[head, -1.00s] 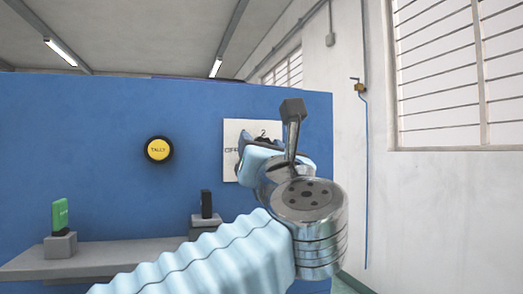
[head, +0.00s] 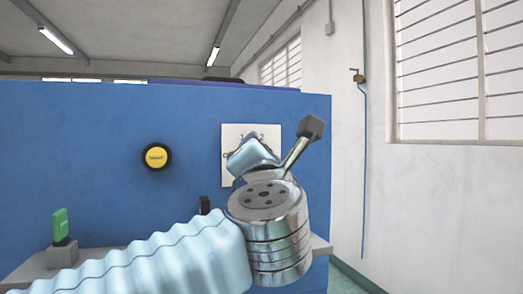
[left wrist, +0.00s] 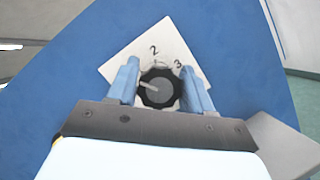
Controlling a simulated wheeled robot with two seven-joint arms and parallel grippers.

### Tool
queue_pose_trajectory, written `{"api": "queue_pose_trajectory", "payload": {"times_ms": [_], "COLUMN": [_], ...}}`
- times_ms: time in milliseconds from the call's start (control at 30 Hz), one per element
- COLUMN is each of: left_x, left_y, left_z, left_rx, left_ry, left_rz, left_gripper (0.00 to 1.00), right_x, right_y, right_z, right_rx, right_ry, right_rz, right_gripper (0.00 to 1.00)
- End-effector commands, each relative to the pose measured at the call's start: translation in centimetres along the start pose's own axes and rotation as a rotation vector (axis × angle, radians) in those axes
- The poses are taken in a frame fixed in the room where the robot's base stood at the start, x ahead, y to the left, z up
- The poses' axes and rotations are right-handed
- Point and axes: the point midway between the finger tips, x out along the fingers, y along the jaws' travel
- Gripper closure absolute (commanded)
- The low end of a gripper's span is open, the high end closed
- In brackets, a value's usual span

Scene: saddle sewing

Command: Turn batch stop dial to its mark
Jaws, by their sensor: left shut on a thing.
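The batch stop dial (left wrist: 160,89) is a black scalloped knob with a grey centre and a pale pointer line. In the left wrist view its line points left and slightly up. It sits on a white plate (left wrist: 138,50) on the blue panel, where the numerals 2 and 3 show above and upper right; other marks are hidden by the fingers. My left gripper (left wrist: 160,84) is shut on the dial, one blue finger on each side. In the head view the plate (head: 269,132) shows behind my left gripper (head: 252,152), which hides most of the dial. My right gripper is in neither view.
A yellow round button with a black rim (head: 157,157) is on the blue panel (head: 80,150) left of the plate. Below, a grey ledge (head: 100,254) carries a green piece (head: 60,225) and a black piece (head: 205,205). A white wall (head: 420,190) stands at right.

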Motion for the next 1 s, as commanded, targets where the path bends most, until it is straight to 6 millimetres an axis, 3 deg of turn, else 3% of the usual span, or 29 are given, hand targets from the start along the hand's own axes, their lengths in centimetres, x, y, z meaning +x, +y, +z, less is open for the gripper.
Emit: {"api": "queue_pose_trajectory", "payload": {"times_ms": [367,400,533,833,1000], "left_x": [0.0,0.0,0.0,-0.2,-2.5], "left_y": [-0.1,-0.1,0.0,0.0,-0.1], "left_z": [0.0,0.0,0.0,0.0,-0.1], "left_rx": [0.004,0.004,0.003,0.003,0.001], "left_ry": [-0.001,-0.001,-0.001,-0.001,-0.003], "left_rz": [-0.002,-0.002,-0.002,-0.002,-0.002], "left_gripper": [0.8,0.46,0.29,0.29,0.29], "right_x": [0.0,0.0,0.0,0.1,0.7], "right_y": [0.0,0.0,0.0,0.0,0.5], "right_z": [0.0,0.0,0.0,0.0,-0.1], "right_rx": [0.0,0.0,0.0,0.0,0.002], "right_ry": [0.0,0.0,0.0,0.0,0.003], "right_rz": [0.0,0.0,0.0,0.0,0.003], "right_gripper": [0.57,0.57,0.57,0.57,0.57]}}
